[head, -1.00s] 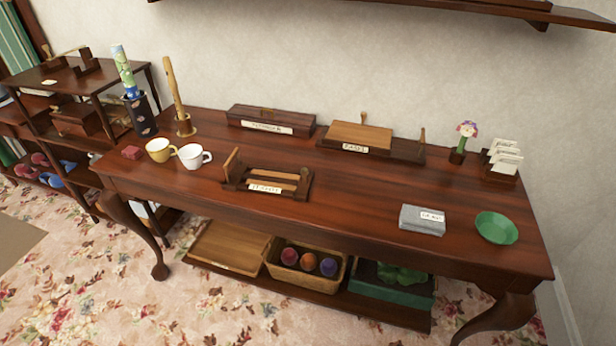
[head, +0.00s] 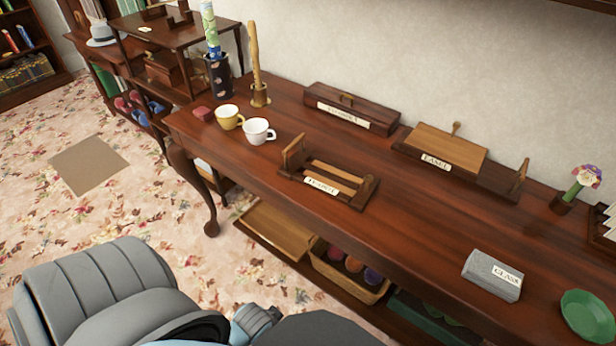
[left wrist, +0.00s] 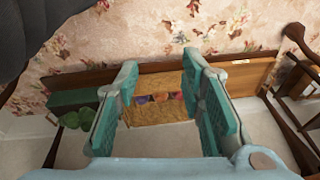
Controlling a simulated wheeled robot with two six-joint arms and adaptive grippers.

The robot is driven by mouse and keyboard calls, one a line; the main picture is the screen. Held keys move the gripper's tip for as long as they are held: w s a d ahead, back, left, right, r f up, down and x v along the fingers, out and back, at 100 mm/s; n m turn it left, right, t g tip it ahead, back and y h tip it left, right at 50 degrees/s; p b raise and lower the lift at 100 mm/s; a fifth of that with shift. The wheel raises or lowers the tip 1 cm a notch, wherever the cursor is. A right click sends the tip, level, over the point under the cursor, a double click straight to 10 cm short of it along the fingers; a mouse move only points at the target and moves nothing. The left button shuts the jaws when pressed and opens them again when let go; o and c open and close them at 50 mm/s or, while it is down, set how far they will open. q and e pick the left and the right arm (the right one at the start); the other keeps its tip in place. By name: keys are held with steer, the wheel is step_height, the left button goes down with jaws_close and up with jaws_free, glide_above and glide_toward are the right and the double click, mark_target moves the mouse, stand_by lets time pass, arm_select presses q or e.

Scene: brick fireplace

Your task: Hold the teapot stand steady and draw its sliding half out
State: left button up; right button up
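The teapot stand (head: 328,182) sits on the dark wooden table in the head view. It is a low dark frame with light slats, an upright pale-faced end at its left, a dark raised end at its right and a white label at the front. My left gripper (left wrist: 160,63) is open and empty in the left wrist view, with teal-padded fingers apart. The basket with coloured balls (left wrist: 155,108) on the low shelf shows between them. The stand is not recognisable in that view. My right gripper is not in view.
Beside the stand are a white cup (head: 258,131) and a yellow cup (head: 229,118). Behind are a labelled dark box (head: 352,108) and an easel-labelled piece (head: 440,150). A grey block (head: 492,275) and green bowl (head: 588,316) lie right. The table between them is clear.

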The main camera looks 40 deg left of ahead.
arm_select(q)
steer(key=w+d+r+t+h, duration=0.3)
steer(key=w+d+r+t, duration=0.25)
steer(key=w+r, duration=0.5)
steer(key=w+d+r+t+h, duration=0.35)
steer(key=w+d+r, duration=0.3)
steer(key=r, duration=0.75)
steer(key=w+a+r+n+t+y, duration=0.2)
steer(key=w+a+r+n+t, duration=0.1)
steer(key=w+r+n+t, duration=0.65)
steer(key=w+a+r+n+y, duration=0.2)
steer(key=a+r+n+y, duration=0.35)
steer(key=a+y, duration=0.2)
steer(key=n+g+y, duration=0.9)
steer(key=n+g, duration=0.3)
steer(key=n, duration=0.4)
glide_toward(292, 144)
steer(key=b+x, duration=0.1)
steer(key=x, duration=0.2)
steer(key=b+x, duration=0.1)
steer(key=x, duration=0.2)
steer(key=b+x, duration=0.2)
steer(key=x, duration=0.2)
steer(key=shift+f, duration=0.4)
jaws_close()
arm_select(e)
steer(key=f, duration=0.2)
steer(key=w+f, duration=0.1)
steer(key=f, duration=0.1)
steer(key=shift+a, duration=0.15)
